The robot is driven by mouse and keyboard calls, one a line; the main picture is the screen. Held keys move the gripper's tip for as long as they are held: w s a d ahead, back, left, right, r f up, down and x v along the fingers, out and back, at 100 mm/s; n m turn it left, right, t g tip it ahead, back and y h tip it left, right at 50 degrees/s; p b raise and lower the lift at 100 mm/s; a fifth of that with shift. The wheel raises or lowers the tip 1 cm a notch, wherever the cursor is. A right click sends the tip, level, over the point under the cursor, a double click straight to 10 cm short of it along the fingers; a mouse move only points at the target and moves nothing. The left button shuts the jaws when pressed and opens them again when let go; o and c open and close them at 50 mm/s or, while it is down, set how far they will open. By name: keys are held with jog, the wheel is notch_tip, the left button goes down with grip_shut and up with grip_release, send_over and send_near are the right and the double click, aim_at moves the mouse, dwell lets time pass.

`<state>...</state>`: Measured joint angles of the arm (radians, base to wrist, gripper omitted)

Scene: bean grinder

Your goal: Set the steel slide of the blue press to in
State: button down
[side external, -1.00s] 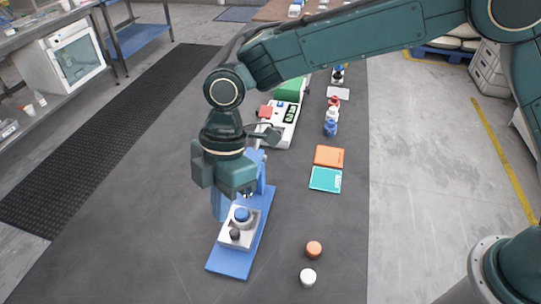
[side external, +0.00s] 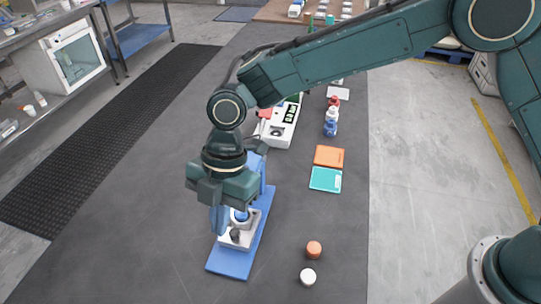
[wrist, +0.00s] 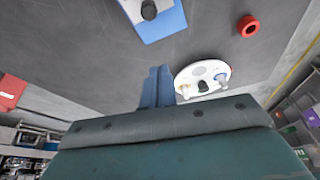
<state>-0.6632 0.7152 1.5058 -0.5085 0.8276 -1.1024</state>
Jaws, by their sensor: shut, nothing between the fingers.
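The blue press stands on the dark floor mat, its flat blue base (side external: 232,262) toward the front in the side view. The steel slide (side external: 229,242) is a pale metal block on that base with a black knob (side external: 235,235) on top. A blue round part (side external: 240,215) sits just behind the knob, partly covered by my gripper. My gripper (side external: 219,230) points down, its blue fingers shut and empty, beside the slide's left side; whether they touch it I cannot tell. In the wrist view, the fingers (wrist: 158,88) are together, and the base (wrist: 168,22) and black knob (wrist: 148,9) show at the top.
An orange cap (side external: 314,250) and a white cap (side external: 308,277) lie right of the press. Orange (side external: 329,156) and teal (side external: 325,179) pads lie farther back. A white device (side external: 280,130) stands behind the press. The mat to the left is clear.

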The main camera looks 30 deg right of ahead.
aim_at(231, 232)
jog(key=x, duration=0.8)
jog(key=shift+w+d+r, duration=0.2)
jog(key=shift+w+d, duration=0.55)
jog(key=shift+d, duration=0.3)
jog(key=shift+w+d, duration=0.45)
jog(key=shift+d, duration=0.25)
jog(key=shift+w+d, duration=0.9)
jog(key=shift+s+a, duration=0.1)
jog(key=shift+a, duration=0.05)
